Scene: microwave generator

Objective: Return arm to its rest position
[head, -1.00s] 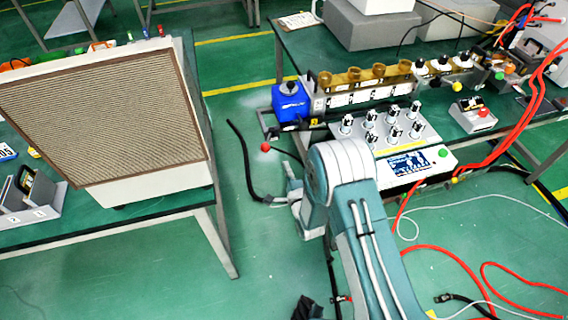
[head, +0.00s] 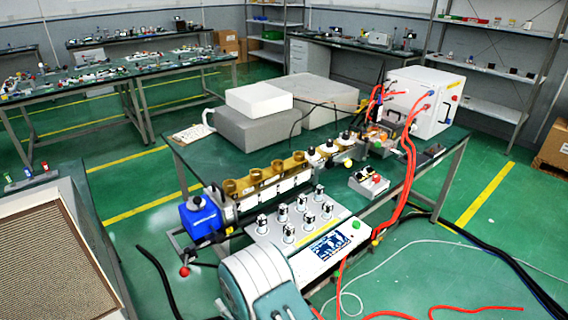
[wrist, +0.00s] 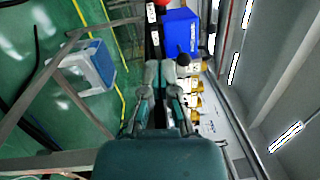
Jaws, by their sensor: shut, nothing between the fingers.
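My gripper (wrist: 161,66) shows in the wrist view, with its two fingers drawn together and nothing held. A blue box (wrist: 181,34) with a dark round knob stands beyond the fingertips and to their right. I cannot tell how far apart they are. In the head view the same blue box (head: 204,217) stands at the near left end of the equipment table (head: 190,158). My arm's teal and grey link rises at the bottom of the head view, in front of the table. The gripper itself is out of sight there.
A panel with knobs and a screen (head: 328,246) lies at the table's near edge. Red hoses (head: 408,170) run from a white cabinet (head: 425,98) to the floor. A large filter box (head: 52,265) stands at the left. A blue and white stool (wrist: 91,66) shows in the wrist view.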

